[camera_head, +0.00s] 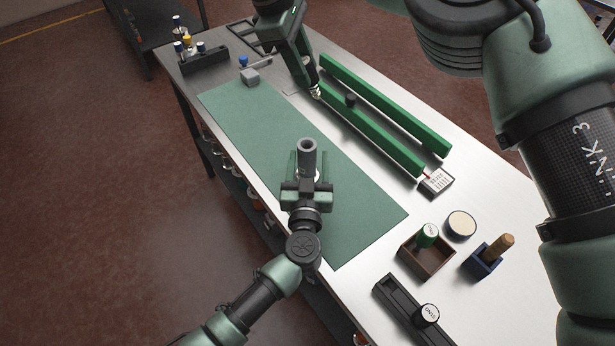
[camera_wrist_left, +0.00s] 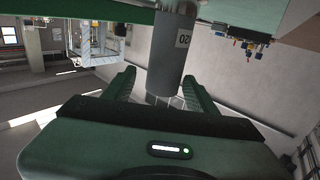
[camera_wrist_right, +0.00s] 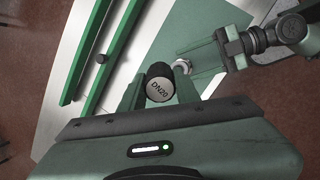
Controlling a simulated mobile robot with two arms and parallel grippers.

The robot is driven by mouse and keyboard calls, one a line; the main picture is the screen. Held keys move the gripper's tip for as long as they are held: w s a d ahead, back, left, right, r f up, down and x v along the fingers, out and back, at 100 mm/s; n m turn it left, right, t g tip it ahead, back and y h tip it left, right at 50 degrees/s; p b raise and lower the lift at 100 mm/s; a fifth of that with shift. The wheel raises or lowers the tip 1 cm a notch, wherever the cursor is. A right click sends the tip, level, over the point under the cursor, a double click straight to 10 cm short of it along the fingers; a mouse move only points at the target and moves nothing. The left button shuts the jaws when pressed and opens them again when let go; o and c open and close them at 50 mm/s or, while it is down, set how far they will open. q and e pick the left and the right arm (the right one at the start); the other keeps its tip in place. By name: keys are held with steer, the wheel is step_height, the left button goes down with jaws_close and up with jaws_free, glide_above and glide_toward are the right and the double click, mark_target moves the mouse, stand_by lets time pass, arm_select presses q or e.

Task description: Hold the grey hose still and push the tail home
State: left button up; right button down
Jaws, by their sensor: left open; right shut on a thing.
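The grey hose (camera_head: 307,148) stands upright over the green mat, its open end up. It also shows in the left wrist view (camera_wrist_left: 172,58), with part of a printed mark. My left gripper (camera_head: 306,172) is open, its two fingers on either side of the hose. Whether they touch it is unclear. My right gripper (camera_head: 316,93) is at the far end of the green rails, away from the hose in the head view. In the right wrist view it is shut on a black-capped tail (camera_wrist_right: 160,88) marked DN20. The tail's lower end is hidden.
Two green rails (camera_head: 395,104) lie right of the mat (camera_head: 240,120), with a black knob (camera_head: 351,99) and a card (camera_head: 437,181). A wooden box (camera_head: 416,262), round tin (camera_head: 461,224), blue holder (camera_head: 484,264) and black tray (camera_head: 395,304) stand nearer. A bottle rack (camera_head: 205,62) stands far left.

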arm_select(q)
steer(key=shift+w, duration=1.7)
jaws_close()
arm_select(e)
steer(key=c, duration=1.9)
jaws_free()
steer(key=shift+c, duration=0.2)
jaws_close()
arm_select(q)
steer(key=shift+s+d+f, duration=0.1)
arm_select(e)
steer(key=f+n+y, duration=0.2)
steer(key=f, duration=0.1)
steer(key=d+f+n, duration=0.1)
steer(key=f+n, duration=0.1)
steer(key=shift+f+y, duration=0.15)
steer(key=shift+y, duration=0.25)
arm_select(q)
steer(key=shift+d, duration=0.1)
arm_select(e)
steer(key=shift+d+f+n+g+y, duration=0.1)
steer(key=shift+f+n+g+y, duration=0.35)
steer(key=shift+n, duration=0.35)
arm_select(q)
steer(key=shift+f, duration=0.1)
arm_select(e)
steer(key=shift+f, duration=0.15)
